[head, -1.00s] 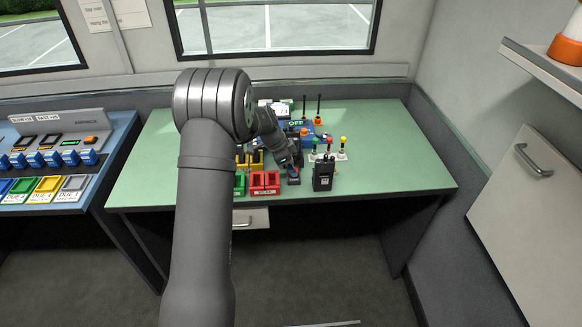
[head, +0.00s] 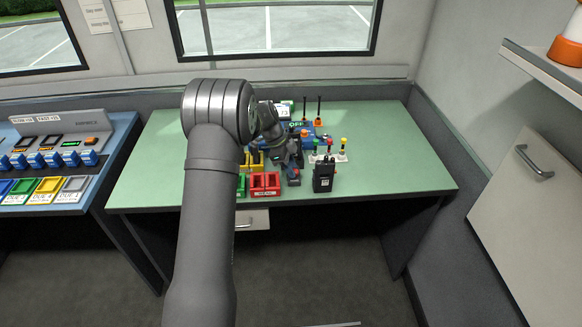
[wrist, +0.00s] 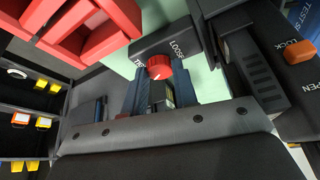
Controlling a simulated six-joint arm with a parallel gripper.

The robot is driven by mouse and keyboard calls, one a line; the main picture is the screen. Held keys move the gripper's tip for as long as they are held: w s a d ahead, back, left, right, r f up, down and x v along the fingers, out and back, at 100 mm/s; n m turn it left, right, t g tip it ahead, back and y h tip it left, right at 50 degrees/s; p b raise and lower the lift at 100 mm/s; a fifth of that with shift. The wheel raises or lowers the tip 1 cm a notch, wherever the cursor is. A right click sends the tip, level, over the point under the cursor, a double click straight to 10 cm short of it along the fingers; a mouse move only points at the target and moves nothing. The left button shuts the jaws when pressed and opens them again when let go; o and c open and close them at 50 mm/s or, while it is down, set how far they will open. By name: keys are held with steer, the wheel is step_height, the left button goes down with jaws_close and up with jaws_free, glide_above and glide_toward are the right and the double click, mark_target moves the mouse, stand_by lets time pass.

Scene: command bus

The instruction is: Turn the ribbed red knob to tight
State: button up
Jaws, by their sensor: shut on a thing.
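The ribbed red knob (wrist: 160,67) shows in the wrist view on a black block (wrist: 165,42). The block has white lettering, LOOSE at its upper right and a partly hidden word to its left. The knob has a pale mark, but I cannot tell exactly where it points. My gripper (head: 289,165) is low over the front of the green table in the head view. It is shut on the red knob; the exact contact is partly hidden. In the head view the arm and the small scale hide most of the knob.
Red bins (head: 265,184) stand just left of my gripper, and a black radio (head: 323,176) stands close to its right. A white stand with colored levers (head: 328,156) is behind the radio. A device with an orange LOCK lever (wrist: 299,51) is at right. The green table's right side is clear.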

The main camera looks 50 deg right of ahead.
steer(key=o, duration=1)
steer(key=v, duration=1.7)
steer(key=shift+w+a+r, duration=0.1)
steer(key=shift+w+r, duration=0.05)
